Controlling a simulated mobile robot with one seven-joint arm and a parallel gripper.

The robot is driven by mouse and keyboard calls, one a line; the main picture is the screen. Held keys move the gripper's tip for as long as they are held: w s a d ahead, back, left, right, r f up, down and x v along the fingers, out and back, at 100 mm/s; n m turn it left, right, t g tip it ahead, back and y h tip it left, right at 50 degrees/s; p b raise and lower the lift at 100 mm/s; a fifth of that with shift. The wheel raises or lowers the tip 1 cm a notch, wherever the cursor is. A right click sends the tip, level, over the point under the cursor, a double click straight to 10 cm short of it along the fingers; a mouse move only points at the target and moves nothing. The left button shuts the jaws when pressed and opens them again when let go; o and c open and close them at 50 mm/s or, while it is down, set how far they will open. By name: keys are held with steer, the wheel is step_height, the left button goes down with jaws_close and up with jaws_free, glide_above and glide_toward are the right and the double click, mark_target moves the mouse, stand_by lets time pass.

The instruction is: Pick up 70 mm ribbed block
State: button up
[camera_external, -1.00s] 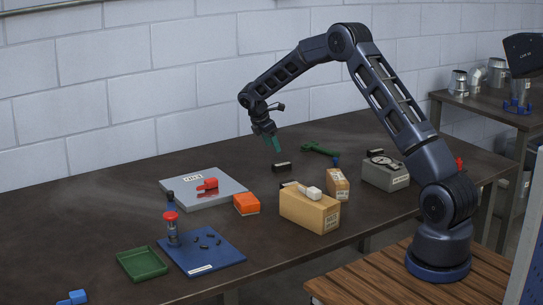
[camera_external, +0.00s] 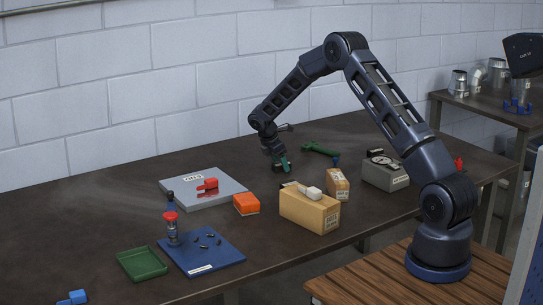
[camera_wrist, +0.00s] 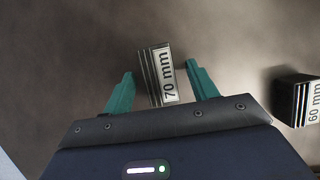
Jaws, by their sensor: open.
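The 70 mm ribbed block (camera_wrist: 158,76) is dark, with ribs on one side and a white label reading "70 mm". In the wrist view it stands between the two green fingers of my gripper (camera_wrist: 160,68). A gap shows on either side of the block, so the fingers are open and apart from it. In the external view my gripper (camera_external: 280,166) is low over the table at the block's spot and largely hides the block. Exact finger height is hard to tell.
A similar block labelled "60 mm" (camera_wrist: 303,100) stands to the right in the wrist view. In the external view, a green wrench-like tool (camera_external: 318,149) lies just right of my gripper. Tan boxes (camera_external: 309,211) stand nearer the camera.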

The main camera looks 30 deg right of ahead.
steer(key=shift+c, duration=0.5)
steer(key=c, duration=1.1)
jaws_close()
steer(key=shift+r, duration=0.15)
